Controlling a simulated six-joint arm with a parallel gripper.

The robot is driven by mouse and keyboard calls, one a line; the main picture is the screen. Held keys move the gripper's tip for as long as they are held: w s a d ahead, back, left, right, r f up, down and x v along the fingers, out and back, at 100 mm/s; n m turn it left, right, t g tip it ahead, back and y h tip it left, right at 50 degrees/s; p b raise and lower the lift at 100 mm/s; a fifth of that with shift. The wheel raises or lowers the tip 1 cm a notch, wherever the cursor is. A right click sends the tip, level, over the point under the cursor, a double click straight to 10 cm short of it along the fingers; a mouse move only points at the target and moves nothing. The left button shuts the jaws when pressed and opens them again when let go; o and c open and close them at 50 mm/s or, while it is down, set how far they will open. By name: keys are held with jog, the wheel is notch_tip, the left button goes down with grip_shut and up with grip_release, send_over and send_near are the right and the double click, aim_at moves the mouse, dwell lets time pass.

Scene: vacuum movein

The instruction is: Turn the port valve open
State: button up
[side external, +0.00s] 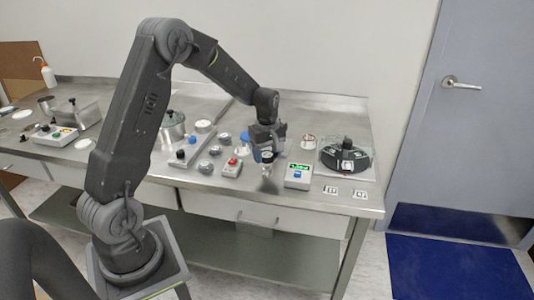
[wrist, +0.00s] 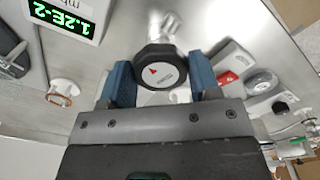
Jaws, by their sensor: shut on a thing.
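The port valve shows in the wrist view as a black knob (wrist: 152,80) with a pale round cap that bears a red arrow. A metal pipe stub (wrist: 169,22) runs out from behind it. My gripper (wrist: 162,76) has its blue fingers on either side of the knob and is shut on it. In the side view my gripper (side external: 266,147) points down at the bench, left of the gauge. The knob is mostly hidden between the fingers there, with the metal fitting (side external: 268,169) below.
A gauge box (side external: 298,176) with a green readout stands close on the right; the wrist view reads 1.2E-2 (wrist: 66,17). A black device (side external: 346,156) lies beyond it. A red-button box (side external: 232,167) and grey round parts are on the left. The bench's front right is mostly clear.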

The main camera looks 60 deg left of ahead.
aim_at(267, 155)
jog(key=shift+n, duration=0.8)
jog(key=o, duration=0.9)
notch_tip(267, 155, up, 14)
jog(key=shift+f, duration=0.1)
